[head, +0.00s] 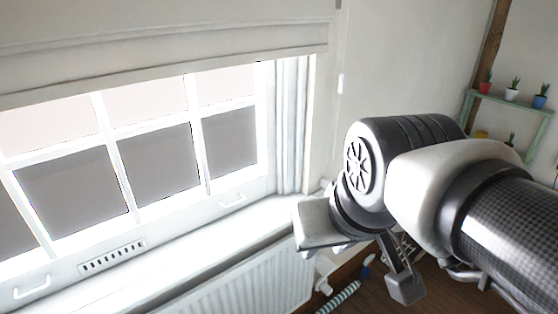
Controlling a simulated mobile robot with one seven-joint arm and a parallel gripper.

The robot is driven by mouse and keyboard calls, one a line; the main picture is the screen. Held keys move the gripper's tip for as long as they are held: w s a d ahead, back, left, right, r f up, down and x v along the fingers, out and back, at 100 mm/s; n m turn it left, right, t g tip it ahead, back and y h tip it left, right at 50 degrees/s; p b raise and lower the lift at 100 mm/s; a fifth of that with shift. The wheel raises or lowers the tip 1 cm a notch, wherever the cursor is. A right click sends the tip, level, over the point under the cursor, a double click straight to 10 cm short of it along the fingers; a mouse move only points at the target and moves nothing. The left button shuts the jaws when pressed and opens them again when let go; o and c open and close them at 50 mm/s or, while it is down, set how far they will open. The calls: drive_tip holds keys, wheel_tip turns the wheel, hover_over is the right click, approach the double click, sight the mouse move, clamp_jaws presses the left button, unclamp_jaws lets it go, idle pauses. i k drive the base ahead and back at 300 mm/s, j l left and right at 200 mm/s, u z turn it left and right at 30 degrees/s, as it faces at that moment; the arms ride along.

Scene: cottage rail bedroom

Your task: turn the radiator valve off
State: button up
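The white ribbed radiator (262,284) stands below the window sill at the bottom centre. A small white fitting (323,286), which looks like the radiator valve, sits at its right end, low down near the floor. It is small in view and I cannot tell its setting. My gripper (403,284) hangs down from my wrist to the right of the fitting and appears apart from it. One dark finger shows clearly; the rest is hidden behind my wrist, so I cannot tell its opening. I see nothing held in it.
A window sill (215,240) runs above the radiator, close to my wrist. A teal and white striped object (340,297) and a small blue and white item (368,265) lie near the floor by the fitting. Green shelves (505,102) with potted plants stand at right.

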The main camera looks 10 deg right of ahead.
sight(324, 287)
drive_tip(key=k+z, duration=0.1)
drive_tip(key=z, duration=0.5)
drive_tip(key=i+u, duration=0.1)
drive_tip(key=u, duration=1.2)
drive_tip(key=l+z, duration=0.15)
drive_tip(key=l, duration=0.35)
drive_tip(key=i+l+z, duration=0.15)
drive_tip(key=l+z, duration=0.15)
drive_tip(key=l, duration=0.15)
drive_tip(key=i+l+z, duration=0.15)
drive_tip(key=l+z, duration=0.2)
